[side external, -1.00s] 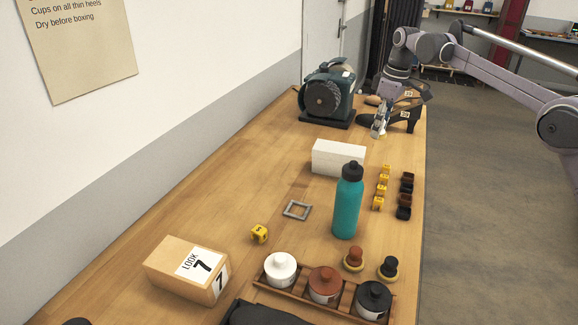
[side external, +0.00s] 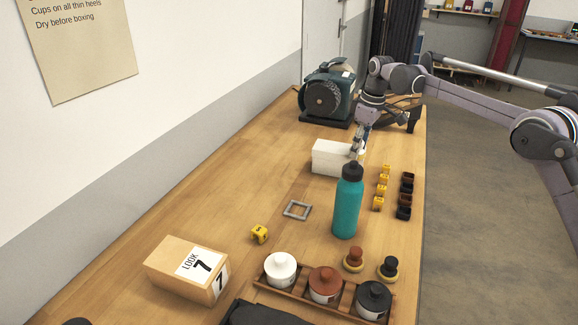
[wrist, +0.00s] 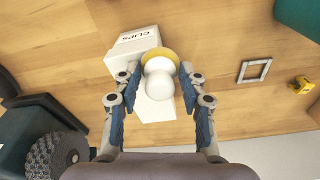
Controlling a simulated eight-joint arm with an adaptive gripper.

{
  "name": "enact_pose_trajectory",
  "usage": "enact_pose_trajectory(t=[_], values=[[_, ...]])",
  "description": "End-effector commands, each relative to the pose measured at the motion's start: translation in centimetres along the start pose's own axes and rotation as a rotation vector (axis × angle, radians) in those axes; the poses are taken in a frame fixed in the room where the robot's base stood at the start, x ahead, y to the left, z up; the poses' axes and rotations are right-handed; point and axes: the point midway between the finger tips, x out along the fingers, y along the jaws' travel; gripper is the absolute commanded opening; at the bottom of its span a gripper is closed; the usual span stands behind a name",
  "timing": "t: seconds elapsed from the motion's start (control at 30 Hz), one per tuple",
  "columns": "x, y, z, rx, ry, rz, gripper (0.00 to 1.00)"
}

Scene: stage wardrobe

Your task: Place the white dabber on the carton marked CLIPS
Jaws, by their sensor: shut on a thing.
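The white dabber (wrist: 159,77), with a white knob and a yellow pad, is held between the fingers of my gripper (wrist: 158,84). In the side view my gripper (side external: 358,148) is over the right end of the white carton, with the dabber mostly hidden. The white carton (side external: 330,157) lies on the bench; in the wrist view the carton (wrist: 128,48) shows the word CLIPS and sits below the dabber, which covers part of it. I cannot tell whether the dabber touches the carton.
A teal bottle (side external: 347,205) stands just in front of the carton. A green grinder (side external: 327,92) and a dark shoe (side external: 405,115) are behind. Yellow and dark small blocks (side external: 404,190) line the right edge. A grey square frame (side external: 297,210) lies left of the bottle.

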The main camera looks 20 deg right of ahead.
Motion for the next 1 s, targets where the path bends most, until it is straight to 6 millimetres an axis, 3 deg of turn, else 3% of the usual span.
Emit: enact_pose_trajectory(t=[0.17,0.2,0.27,0.67,1.0], values=[[0.3,0.0,0.0,0.000,0.000,0.000,0.20],[0.3,0.0,0.0,0.000,0.000,0.000,0.47],[0.3,0.0,0.0,0.000,0.000,0.000,0.64],[-0.1,0.0,0.0,0.000,0.000,0.000,0.64],[-5.4,0.0,0.0,0.000,0.000,0.000,0.64]])
